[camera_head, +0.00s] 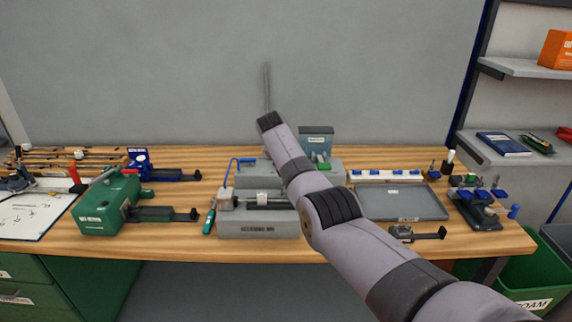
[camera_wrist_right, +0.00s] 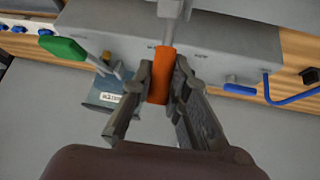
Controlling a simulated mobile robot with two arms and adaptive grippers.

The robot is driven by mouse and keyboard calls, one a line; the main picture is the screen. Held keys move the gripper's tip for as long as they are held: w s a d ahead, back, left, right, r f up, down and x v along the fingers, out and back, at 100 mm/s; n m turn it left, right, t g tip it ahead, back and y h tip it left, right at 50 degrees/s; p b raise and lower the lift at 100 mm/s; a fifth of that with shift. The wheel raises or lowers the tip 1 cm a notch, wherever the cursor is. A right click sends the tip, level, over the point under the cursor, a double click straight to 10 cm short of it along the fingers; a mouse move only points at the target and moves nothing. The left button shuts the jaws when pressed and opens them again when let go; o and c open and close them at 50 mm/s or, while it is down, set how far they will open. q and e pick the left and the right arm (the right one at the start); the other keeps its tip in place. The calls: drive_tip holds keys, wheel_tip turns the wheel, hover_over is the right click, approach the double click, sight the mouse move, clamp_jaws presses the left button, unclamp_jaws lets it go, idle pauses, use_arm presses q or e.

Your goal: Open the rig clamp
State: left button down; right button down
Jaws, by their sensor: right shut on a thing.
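The rig also shows in the right wrist view (camera_wrist_right: 225,38). There my right gripper (camera_wrist_right: 161,72) is shut on an orange handle (camera_wrist_right: 160,78), its fingers on either side of it. The handle is in line with a grey metal stem at the rig. I cannot tell how far the clamp is open. In the head view my right arm hides this gripper and the handle. My left gripper is not in view.
A green machine (camera_head: 104,205) stands at the left. A grey tray (camera_head: 400,215) lies right of the rig. A green-handled part (camera_wrist_right: 62,50) and the blue lever (camera_wrist_right: 290,97) flank the gripper in the wrist view. A teal-handled tool (camera_head: 209,220) lies beside the rig.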

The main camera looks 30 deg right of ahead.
drive_tip(key=shift+w+d+f+g+b, duration=0.1)
drive_tip(key=shift+w+g+b, duration=0.05)
drive_tip(key=shift+g+b, duration=0.15)
idle(0.4)
drive_tip(key=shift+w, duration=0.1)
drive_tip(key=c, duration=1.5)
unclamp_jaws()
drive_tip(key=shift+d, duration=0.1)
drive_tip(key=shift+c, duration=0.2)
drive_tip(key=v, duration=1.2)
